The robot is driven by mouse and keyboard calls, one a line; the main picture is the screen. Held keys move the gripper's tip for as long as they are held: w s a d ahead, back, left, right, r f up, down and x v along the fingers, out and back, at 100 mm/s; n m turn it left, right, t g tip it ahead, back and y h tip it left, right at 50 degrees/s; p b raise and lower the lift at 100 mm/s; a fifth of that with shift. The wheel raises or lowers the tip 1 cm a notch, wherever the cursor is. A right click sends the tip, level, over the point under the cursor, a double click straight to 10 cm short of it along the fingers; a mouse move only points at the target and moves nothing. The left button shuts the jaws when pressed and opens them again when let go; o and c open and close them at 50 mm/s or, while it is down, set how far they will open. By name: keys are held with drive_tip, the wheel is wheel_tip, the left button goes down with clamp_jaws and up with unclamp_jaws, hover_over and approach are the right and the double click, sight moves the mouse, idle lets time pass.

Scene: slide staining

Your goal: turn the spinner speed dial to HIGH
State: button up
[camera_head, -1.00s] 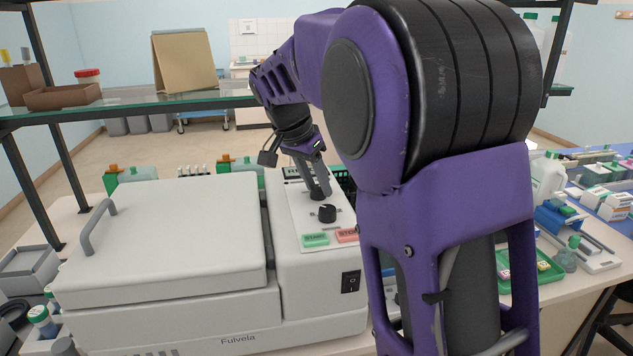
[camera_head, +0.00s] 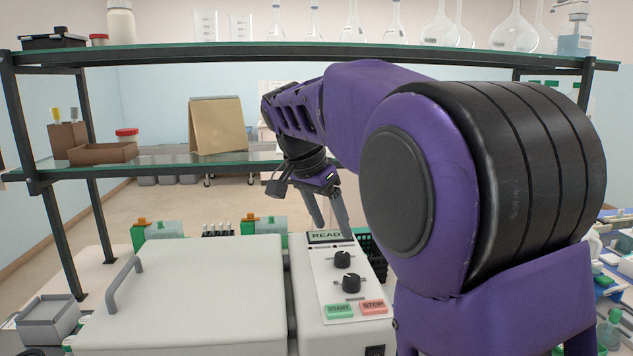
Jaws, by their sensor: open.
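The spinner (camera_head: 190,290) is a white machine with a closed lid and a grey handle. Its control panel (camera_head: 325,282) on the right carries a display reading READ, two black dials, a green START button and a red STOP button. The far dial (camera_head: 342,259) and the near dial (camera_head: 347,284) each have a pale pointer mark. Which is the speed dial, and their settings, are too small to read. My gripper (camera_head: 333,229) is open and empty, fingers pointing down, over the panel's far end by the display. It appears apart from both dials.
A glass shelf (camera_head: 160,165) crosses behind the spinner, with a higher shelf (camera_head: 300,54) bearing glassware above. My arm hides much of the right side.

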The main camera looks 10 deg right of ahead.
drive_tip(key=v, duration=0.9)
drive_tip(key=shift+r, duration=0.3)
